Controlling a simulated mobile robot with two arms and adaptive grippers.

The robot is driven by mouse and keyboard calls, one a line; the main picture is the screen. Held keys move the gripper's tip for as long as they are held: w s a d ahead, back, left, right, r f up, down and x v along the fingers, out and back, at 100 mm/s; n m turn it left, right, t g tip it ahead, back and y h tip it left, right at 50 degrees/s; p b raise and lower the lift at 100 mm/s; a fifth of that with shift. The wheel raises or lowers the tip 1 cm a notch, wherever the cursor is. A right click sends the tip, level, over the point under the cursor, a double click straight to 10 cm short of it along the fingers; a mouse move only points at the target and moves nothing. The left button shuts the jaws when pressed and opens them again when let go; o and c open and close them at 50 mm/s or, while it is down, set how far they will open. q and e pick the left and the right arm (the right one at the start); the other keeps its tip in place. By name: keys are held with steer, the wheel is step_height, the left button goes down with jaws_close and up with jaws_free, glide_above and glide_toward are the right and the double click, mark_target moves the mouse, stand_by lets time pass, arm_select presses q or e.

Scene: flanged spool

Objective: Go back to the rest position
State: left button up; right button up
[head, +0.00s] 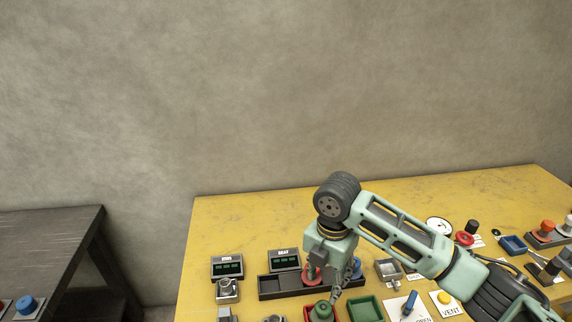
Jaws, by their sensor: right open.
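My right arm reaches in from the right over the yellow table (235,215). Its gripper (328,288) points down over the middle of the table, open, near the dark tray (285,287). A red flanged piece (312,278) stands at the tray, just left of the fingers. A green flanged piece (322,312) stands just below the gripper, in a red tray. Whether the fingers touch either piece is hard to tell. No held thing shows. My left gripper is not in view.
Two display boxes (227,267) (284,260) stand at the left. The table's back left is clear. A dark table (50,240) stands apart at left.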

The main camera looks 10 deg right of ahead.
steer(key=s+a+f+m+t+y, duration=0.2)
steer(key=s+a+f+m+y, duration=0.1)
steer(key=s+a+f+m, duration=0.7)
steer(key=s+d+f+m+t+h, duration=0.1)
steer(key=s+d+m+t+h, duration=0.15)
steer(key=s+d+m, duration=1.3)
step_height(320, 180, down, 27)
steer(key=g+b, duration=0.2)
steer(key=s+d+f+g, duration=0.1)
steer(key=s+d+f, duration=0.2)
steer(key=s+f, duration=1.4)
steer(key=shift+s+d+f+b, duration=0.2)
steer(key=shift+s+f+b, duration=0.15)
steer(key=shift+f, duration=0.4)
steer(key=shift+g+h, duration=0.25)
